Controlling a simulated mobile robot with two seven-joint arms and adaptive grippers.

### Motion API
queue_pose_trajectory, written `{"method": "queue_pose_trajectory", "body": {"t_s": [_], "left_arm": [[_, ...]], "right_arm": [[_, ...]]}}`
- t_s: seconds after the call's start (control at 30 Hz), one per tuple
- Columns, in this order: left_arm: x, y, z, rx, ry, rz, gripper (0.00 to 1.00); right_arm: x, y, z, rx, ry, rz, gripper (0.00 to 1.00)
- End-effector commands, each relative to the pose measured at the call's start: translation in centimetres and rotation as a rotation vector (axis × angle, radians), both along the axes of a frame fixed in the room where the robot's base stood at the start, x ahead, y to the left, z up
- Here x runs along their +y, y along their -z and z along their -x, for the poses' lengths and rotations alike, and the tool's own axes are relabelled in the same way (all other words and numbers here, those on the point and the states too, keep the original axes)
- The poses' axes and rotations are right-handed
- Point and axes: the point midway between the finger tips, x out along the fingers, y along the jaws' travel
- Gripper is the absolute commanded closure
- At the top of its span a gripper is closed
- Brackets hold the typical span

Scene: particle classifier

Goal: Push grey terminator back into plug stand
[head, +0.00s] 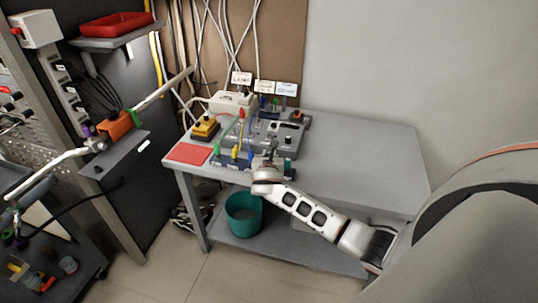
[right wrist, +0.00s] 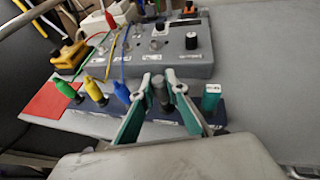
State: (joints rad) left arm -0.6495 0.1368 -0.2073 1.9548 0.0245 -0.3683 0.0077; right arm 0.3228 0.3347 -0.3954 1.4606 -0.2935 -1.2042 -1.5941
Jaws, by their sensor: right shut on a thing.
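The plug stand (right wrist: 216,118) is a dark blue bar along the table's front edge; it also shows in the head view (head: 221,165). Green (right wrist: 68,90), yellow (right wrist: 94,89) and blue (right wrist: 122,93) plugs stand in its left part, and a teal plug (right wrist: 211,95) stands at its right end. The grey terminator (right wrist: 160,88) is a small dark grey cylinder above the stand's middle. My right gripper (right wrist: 161,84) is shut on it, one finger on each side. Its lower end is hidden, so I cannot tell how deep it sits. My left gripper is not in view.
A grey control box (right wrist: 150,62) with knobs and cables stands right behind the stand. A red mat (head: 187,153) and a yellow-black device (head: 206,128) lie left. The table's right side (head: 365,160) is clear. A teal bin (head: 243,218) stands below.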

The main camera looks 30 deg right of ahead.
Motion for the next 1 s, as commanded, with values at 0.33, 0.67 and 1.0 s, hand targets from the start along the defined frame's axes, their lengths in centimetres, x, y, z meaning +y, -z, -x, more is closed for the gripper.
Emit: {"method": "queue_pose_trajectory", "body": {"t_s": [0.33, 0.67, 1.0], "left_arm": [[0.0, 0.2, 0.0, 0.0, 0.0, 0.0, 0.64], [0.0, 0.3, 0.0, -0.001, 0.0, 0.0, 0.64], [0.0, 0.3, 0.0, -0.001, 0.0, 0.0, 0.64]], "right_arm": [[0.0, 0.8, 0.0, 0.001, 0.0, 0.001, 1.0], [0.0, 1.6, 0.0, 0.0, 0.0, 0.0, 1.0], [0.0, 1.9, 0.0, 0.002, 0.0, 0.0, 0.67]]}}
